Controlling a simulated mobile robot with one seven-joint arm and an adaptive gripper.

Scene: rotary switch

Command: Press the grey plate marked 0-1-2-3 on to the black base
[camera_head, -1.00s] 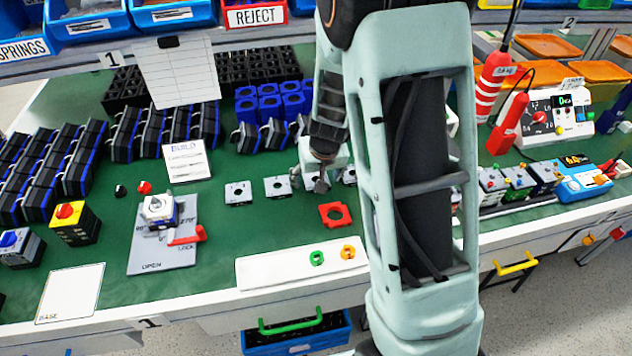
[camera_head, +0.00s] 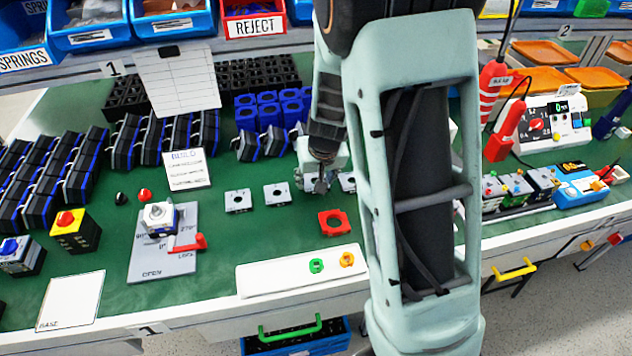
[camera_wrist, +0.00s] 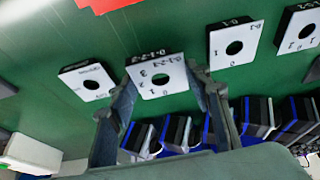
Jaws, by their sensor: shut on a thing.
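The grey plate marked 0-1-2-3 (camera_wrist: 157,76), square with a round hole, sits between my gripper's fingers (camera_wrist: 168,88) in the wrist view. My gripper is shut on it. In the head view my gripper (camera_head: 319,184) is low over the row of plates and partly covers this plate; whether it touches the table I cannot tell. A switch body with a pale top and upright shaft (camera_head: 159,214), probably the black base, stands in a grey fixture (camera_head: 150,262) at the left. The fixture is marked OPEN and LOCK and has a red lever (camera_head: 190,243).
Other plates lie close by: one marked 0-1 (camera_wrist: 235,45), one marked 1-0-2 (camera_wrist: 299,32) and another (camera_wrist: 86,82). Rows of black-and-blue bodies (camera_head: 125,138) stand behind.

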